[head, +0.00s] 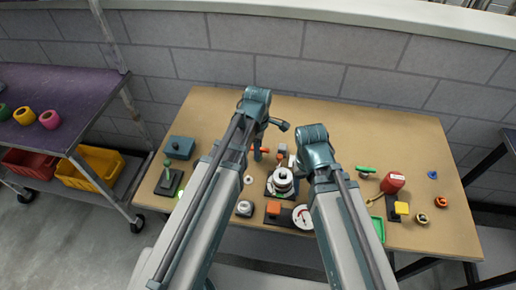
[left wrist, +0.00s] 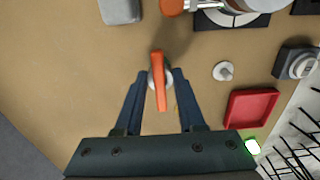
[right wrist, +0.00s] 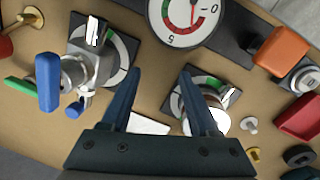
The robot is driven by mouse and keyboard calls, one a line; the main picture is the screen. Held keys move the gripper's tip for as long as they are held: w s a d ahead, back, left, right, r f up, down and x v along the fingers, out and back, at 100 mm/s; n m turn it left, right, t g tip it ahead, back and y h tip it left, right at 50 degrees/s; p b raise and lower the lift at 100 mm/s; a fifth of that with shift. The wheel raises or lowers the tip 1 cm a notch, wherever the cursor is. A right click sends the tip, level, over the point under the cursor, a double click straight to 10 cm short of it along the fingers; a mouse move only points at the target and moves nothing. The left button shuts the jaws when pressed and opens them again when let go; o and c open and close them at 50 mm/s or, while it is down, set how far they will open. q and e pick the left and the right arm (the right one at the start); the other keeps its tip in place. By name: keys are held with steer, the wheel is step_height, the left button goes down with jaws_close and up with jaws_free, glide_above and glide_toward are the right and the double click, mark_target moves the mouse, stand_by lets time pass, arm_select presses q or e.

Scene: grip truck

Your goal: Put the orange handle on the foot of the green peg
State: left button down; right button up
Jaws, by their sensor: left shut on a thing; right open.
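The orange handle (left wrist: 160,88) is between the fingertips of my left gripper (left wrist: 162,75), which is shut on it. It looks narrow and upright over a silver round part above the brown tabletop; whether it touches that part I cannot tell. In the head view, my left gripper (head: 262,148) is at the middle of the table. A green peg (head: 167,164) stands on a black foot (head: 167,184) at the table's left end. My right gripper (right wrist: 160,80) is open and empty, above a silver fitting and a dial plate on the table.
A dark teal box (head: 180,147) stands behind the green peg. A red canister (head: 393,182) stands to the right. The back of the table is clear.

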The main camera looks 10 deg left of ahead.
arm_select(q)
steer(key=shift+f, duration=0.2)
arm_select(e)
steer(key=shift+f, duration=0.25)
arm_select(q)
steer(key=shift+f+b, duration=0.25)
steer(key=shift+b, duration=0.25)
arm_select(e)
steer(key=shift+f, duration=0.25)
arm_select(q)
steer(key=shift+f, duration=0.25)
arm_select(e)
steer(key=shift+f, duration=0.25)
arm_select(q)
steer(key=shift+s+a+f+b, duration=0.1)
steer(key=shift+s+f+b, duration=0.15)
steer(key=shift+b, duration=0.45)
arm_select(e)
steer(key=shift+s+f, duration=0.3)
